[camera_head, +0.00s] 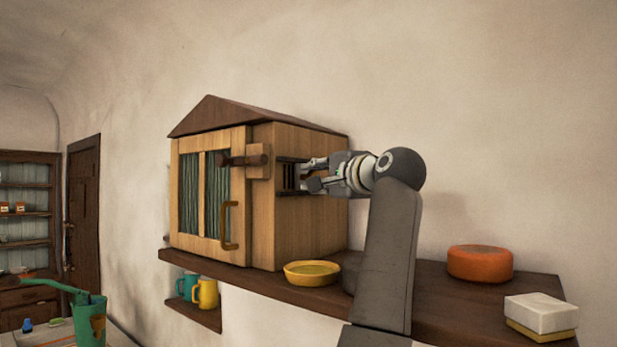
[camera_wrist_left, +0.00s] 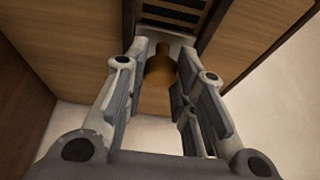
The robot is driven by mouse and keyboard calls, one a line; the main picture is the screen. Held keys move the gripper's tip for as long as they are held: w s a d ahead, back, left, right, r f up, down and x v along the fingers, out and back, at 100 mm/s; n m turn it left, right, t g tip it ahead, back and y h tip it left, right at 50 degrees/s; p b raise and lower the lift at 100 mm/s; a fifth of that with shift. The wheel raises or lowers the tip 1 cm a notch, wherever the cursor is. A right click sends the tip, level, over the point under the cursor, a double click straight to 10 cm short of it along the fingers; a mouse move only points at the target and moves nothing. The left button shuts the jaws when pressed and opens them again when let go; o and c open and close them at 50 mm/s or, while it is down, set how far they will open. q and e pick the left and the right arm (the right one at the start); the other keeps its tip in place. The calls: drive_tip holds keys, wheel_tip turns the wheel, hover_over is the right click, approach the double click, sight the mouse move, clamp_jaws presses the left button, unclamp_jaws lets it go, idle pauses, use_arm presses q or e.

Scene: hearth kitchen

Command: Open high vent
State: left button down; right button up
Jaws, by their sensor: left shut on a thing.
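The high vent (camera_head: 288,177) is a small slotted opening on the right side wall of a house-shaped wooden cabinet (camera_head: 310,230). In the left wrist view, the vent's dark slots (camera_wrist_left: 172,14) show at the top, with a brown knob (camera_wrist_left: 159,66) below them. My left gripper (camera_head: 306,177) is at the vent, reaching in from the right. In the left wrist view, its fingers (camera_wrist_left: 160,72) stand on either side of the knob and are shut on it. The fingers partly hide the vent in the head view. My right gripper is not in view.
The cabinet stands on a dark wooden shelf (camera_head: 440,290). A yellow bowl (camera_head: 312,280) sits in front of it, close to my arm. An orange cheese wheel (camera_head: 480,263) and a white block on a yellow sponge (camera_head: 540,312) lie to the right. Mugs (camera_head: 206,293) stand below.

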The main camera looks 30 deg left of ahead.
use_arm(q)
drive_tip(key=shift+w+d, duration=0.15)
drive_tip(key=shift+w, duration=0.85)
drive_tip(key=c, duration=1.5)
unclamp_jaws()
drive_tip(key=o, duration=0.3)
drive_tip(key=shift+w, duration=0.25)
drive_tip(key=shift+s, duration=0.1)
drive_tip(key=v, duration=1.2)
